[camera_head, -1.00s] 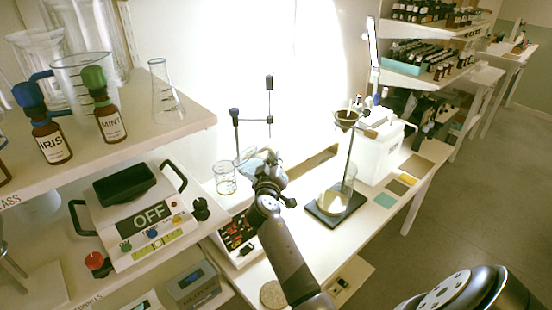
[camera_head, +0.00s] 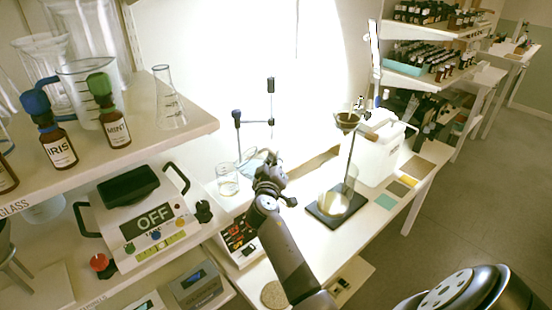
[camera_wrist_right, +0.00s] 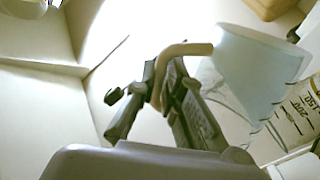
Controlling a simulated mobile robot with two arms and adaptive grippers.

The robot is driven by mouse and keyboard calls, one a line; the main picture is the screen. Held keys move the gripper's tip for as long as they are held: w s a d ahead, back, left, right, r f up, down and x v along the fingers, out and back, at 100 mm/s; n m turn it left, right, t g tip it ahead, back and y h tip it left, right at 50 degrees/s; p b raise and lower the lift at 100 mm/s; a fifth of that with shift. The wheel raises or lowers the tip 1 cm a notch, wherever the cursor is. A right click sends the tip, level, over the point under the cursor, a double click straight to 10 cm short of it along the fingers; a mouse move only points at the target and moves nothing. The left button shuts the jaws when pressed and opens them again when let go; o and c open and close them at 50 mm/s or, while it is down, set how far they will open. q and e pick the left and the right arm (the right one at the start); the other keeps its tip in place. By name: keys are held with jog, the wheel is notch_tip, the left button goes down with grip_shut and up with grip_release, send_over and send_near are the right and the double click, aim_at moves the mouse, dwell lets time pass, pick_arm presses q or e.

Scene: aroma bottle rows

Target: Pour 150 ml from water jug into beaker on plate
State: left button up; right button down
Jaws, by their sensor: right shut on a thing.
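My right gripper (camera_head: 270,172) is shut on the tan handle (camera_wrist_right: 185,50) of the pale blue, see-through water jug (camera_wrist_right: 255,70). The jug (camera_head: 252,163) is held tilted, with its far end toward the beaker. The glass beaker (camera_head: 228,181) stands just left of the jug in the head view. In the right wrist view the marked beaker (camera_wrist_right: 300,112) is partly cut off at the right edge, with 150 and 200 marks showing. The jug overlaps it there. I cannot tell the water level or whether water is flowing. My left gripper is out of view.
A white device with red and black controls (camera_head: 238,238) sits in front of the beaker. A black-based stand (camera_head: 325,217) holds a funnel (camera_head: 347,120) over another glass vessel. A white canister (camera_head: 375,155) stands behind it. Shelves with bottles and a scale (camera_head: 150,215) crowd the left.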

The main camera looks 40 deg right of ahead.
jog(key=shift+w+a+r+n+p, duration=0.2)
jog(key=shift+r+n+p, duration=0.3)
jog(key=shift+p, duration=0.4)
jog(key=shift+w+a+r+n+p, duration=0.25)
jog(key=shift+r+p, duration=0.3)
jog(key=shift+p, duration=0.35)
dwell(0.7)
jog(key=shift+d, duration=0.1)
jog(key=shift+s+d+f+b, duration=0.15)
jog(key=shift+f+b, duration=0.25)
jog(key=shift+b, duration=0.4)
jog(key=shift+r, duration=0.1)
jog(key=shift+w+a+r+n, duration=0.25)
jog(key=shift+r+n, duration=0.15)
jog(key=shift+r, duration=0.1)
jog(key=shift+w+a+r+n, duration=0.15)
jog(key=shift+a+r+n, duration=0.15)
jog(key=shift+r, duration=0.2)
dwell(3.5)
